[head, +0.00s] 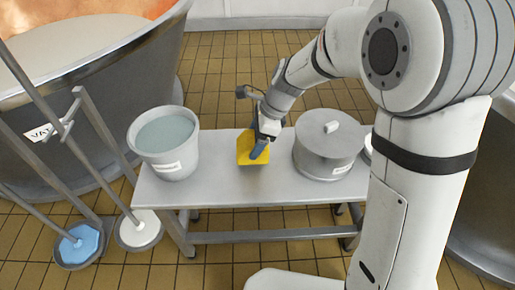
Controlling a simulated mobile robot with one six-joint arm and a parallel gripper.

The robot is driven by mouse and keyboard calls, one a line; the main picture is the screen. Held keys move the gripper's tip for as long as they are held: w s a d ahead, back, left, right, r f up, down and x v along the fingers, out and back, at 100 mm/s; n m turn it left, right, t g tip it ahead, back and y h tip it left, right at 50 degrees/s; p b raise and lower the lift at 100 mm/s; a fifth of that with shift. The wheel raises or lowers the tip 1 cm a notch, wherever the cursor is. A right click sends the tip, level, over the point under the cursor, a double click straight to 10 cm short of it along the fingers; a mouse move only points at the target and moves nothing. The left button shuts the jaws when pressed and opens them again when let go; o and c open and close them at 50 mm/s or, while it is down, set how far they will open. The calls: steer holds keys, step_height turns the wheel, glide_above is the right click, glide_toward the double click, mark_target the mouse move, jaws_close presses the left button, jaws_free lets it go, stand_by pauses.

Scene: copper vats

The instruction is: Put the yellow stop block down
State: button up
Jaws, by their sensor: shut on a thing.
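The yellow stop block (246,146) shows in the head view at the middle of the grey bench (225,187). My gripper (259,152) is shut on the block, with its blue fingers over the block's right part and hiding some of it. The block is over the bench top, between a bucket and a lidded pot. I cannot tell whether its underside touches the bench.
A grey bucket of liquid (175,168) stands on the bench's left end. A grey lidded pot (322,160) stands close on the right. Bare bench lies in front of the block. Long-handled tools with blue (80,243) and white (140,229) heads stand at left, beside a large vat (95,85).

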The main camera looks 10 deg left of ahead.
steer(key=shift+f+b, duration=0.4)
steer(key=shift+f, duration=1.1)
steer(key=shift+f, duration=0.1)
steer(key=o, duration=1.3)
steer(key=p+v, duration=0.4)
steer(key=v, duration=0.8)
steer(key=shift+d, duration=0.1)
